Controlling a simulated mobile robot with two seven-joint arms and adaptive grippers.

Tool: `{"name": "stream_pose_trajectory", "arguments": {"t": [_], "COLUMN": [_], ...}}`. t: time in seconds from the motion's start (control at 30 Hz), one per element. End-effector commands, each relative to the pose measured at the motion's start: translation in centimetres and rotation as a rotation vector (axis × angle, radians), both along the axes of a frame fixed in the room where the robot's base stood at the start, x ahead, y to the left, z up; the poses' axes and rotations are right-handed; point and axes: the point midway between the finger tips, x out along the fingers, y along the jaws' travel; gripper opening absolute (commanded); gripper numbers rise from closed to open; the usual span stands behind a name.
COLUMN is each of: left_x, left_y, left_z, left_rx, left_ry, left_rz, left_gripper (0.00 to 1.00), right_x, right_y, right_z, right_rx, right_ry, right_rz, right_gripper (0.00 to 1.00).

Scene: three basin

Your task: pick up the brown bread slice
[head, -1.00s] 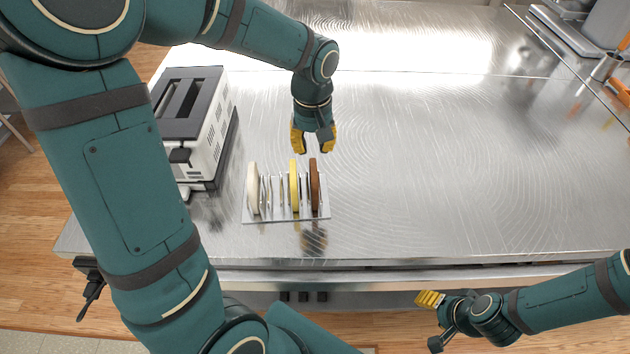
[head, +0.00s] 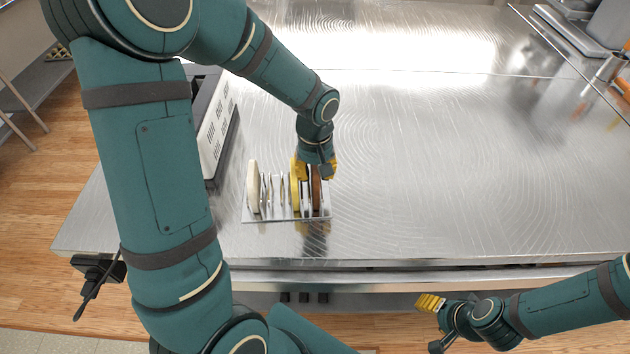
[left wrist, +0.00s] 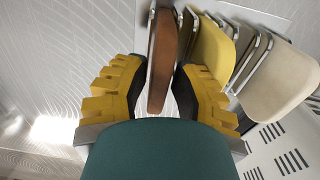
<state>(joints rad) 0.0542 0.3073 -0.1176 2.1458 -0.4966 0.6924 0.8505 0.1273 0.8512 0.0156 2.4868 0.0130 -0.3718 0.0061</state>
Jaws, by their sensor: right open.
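The brown bread slice (head: 316,190) stands upright at the right end of a metal rack (head: 287,219) on the steel counter. It also shows in the left wrist view (left wrist: 162,60). My left gripper (head: 315,172) is down at the rack, its yellow fingers open on either side of the brown slice; in the left wrist view small gaps seem to show between fingers and slice. A yellow slice (left wrist: 211,55) and a pale slice (left wrist: 282,85) stand in the same rack. My right gripper (head: 430,302) is open and empty in front of the counter.
A white and black toaster (head: 214,125) stands left of the rack, partly hidden by my left arm. The counter (head: 440,160) right of the rack is clear. A scale-like device (head: 570,30) and containers stand at the far right back.

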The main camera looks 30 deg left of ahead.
Motion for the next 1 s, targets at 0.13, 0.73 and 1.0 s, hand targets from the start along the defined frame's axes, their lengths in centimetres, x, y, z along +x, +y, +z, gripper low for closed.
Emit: {"name": "stream_pose_trajectory", "arguments": {"t": [0.13,0.73,1.0], "left_x": [0.0,0.0,0.1], "left_y": [0.0,0.0,0.0], "left_z": [0.0,2.1,7.4], "left_rx": [0.0,0.0,0.0], "left_ry": [0.0,-0.002,-0.004], "left_rz": [0.0,0.001,0.0], "left_gripper": [0.01,0.0,0.0], "right_x": [0.0,0.1,0.4], "right_y": [0.0,0.0,-0.1], "right_z": [0.0,0.4,1.2], "right_rx": [0.0,0.0,-0.002], "right_ry": [0.0,-0.002,-0.009], "right_rz": [0.0,-0.002,-0.007], "right_gripper": [0.56,0.56,0.56]}}
